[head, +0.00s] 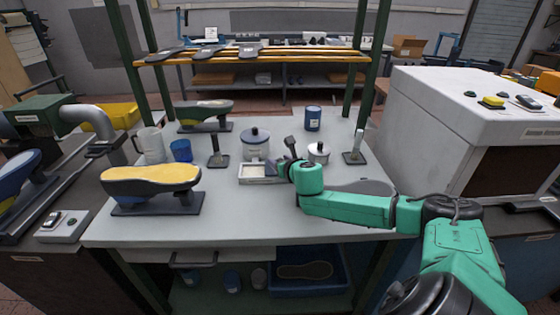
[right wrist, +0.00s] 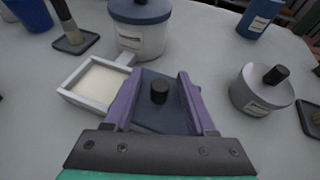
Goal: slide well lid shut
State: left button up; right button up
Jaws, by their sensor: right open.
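The well (right wrist: 90,82) is a shallow pale tray with cream-coloured contents, uncovered in the right wrist view. It also shows on the table in the head view (head: 256,171). The lid (right wrist: 150,116) is a flat dark blue-grey plate with a black knob (right wrist: 159,91), lying just to the right of the well's open part. My right gripper (right wrist: 155,84) is open, its two purple fingers on either side of the knob, with gaps to it. In the head view my right gripper (head: 284,168) hides most of the lid. My left gripper is not in view.
A blue-lidded pot (right wrist: 140,28) stands just behind the well. A white pot with a black knob (right wrist: 262,88) stands to the right, and a blue can (head: 312,118) farther back. A yellow-soled shoe last (head: 150,181) is at the left. The table's front strip (head: 250,228) is clear.

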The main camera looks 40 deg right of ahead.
jog(key=shift+s, duration=0.1)
grip_shut()
dwell(1.2)
